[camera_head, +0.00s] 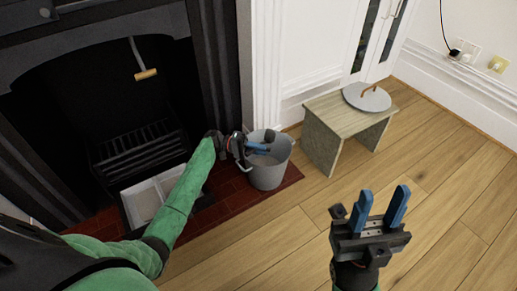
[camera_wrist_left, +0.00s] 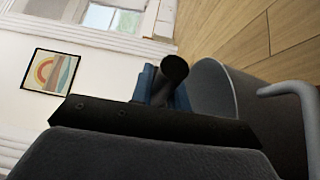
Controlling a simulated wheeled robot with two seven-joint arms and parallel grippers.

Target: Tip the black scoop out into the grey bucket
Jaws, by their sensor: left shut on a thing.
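The grey bucket (camera_head: 270,174) stands upright on the red hearth tiles, beside the fireplace. My left gripper (camera_head: 262,147) is at the bucket's mouth, over its left side. It is shut on the black scoop, whose dark round handle (camera_wrist_left: 174,68) shows between the blue fingers in the left wrist view. The scoop's pan is not clearly visible, so its tilt cannot be told. The bucket's wall and handle show in the left wrist view (camera_wrist_left: 222,95), close beside the gripper. My right gripper (camera_head: 380,205) is open and empty above the wooden floor.
A small wooden stool (camera_head: 322,148) with a round grey lid (camera_head: 366,97) on it stands right of the bucket. The black fireplace (camera_head: 110,100) has a grate and a pale tray (camera_head: 150,197). A wooden-handled tool (camera_head: 145,74) hangs there. The floor at right is clear.

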